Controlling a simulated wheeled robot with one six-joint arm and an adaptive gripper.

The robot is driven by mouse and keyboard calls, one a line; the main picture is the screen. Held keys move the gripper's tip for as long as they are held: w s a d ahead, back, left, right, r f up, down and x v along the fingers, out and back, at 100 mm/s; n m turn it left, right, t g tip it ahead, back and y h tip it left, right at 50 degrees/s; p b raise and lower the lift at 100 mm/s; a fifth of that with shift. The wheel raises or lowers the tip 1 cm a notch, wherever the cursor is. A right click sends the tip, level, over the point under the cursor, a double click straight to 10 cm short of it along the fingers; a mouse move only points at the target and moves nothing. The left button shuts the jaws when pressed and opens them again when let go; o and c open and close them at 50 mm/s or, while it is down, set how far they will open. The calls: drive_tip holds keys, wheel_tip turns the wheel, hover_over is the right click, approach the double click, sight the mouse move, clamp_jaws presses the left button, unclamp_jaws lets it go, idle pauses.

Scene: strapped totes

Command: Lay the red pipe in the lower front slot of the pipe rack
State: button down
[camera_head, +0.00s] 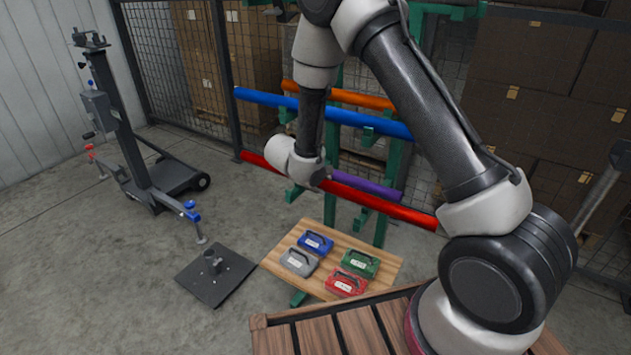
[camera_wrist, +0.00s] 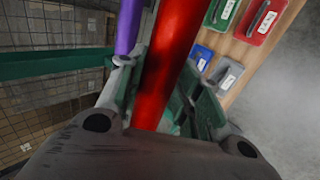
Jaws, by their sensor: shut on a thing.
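The red pipe (camera_head: 384,205) runs slantwise across the front of the green pipe rack (camera_head: 381,228), close to the height of its lower arms. My gripper (camera_head: 321,178) is shut on the red pipe near its middle; my wrist hides most of the fingers. In the wrist view the red pipe (camera_wrist: 172,62) runs up and away from my gripper. Green rack parts (camera_wrist: 50,65) show beside and behind it. I cannot tell whether the pipe touches the lower front arms.
A purple pipe (camera_head: 370,188) lies just behind the red one. A blue pipe (camera_head: 375,124) and an orange pipe (camera_head: 345,97) lie higher. Several coloured cases stand on a wooden board (camera_head: 278,258) below.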

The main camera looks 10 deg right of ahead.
drive_tip(key=shift+f, duration=2.75)
drive_tip(key=c, duration=0.9)
unclamp_jaws()
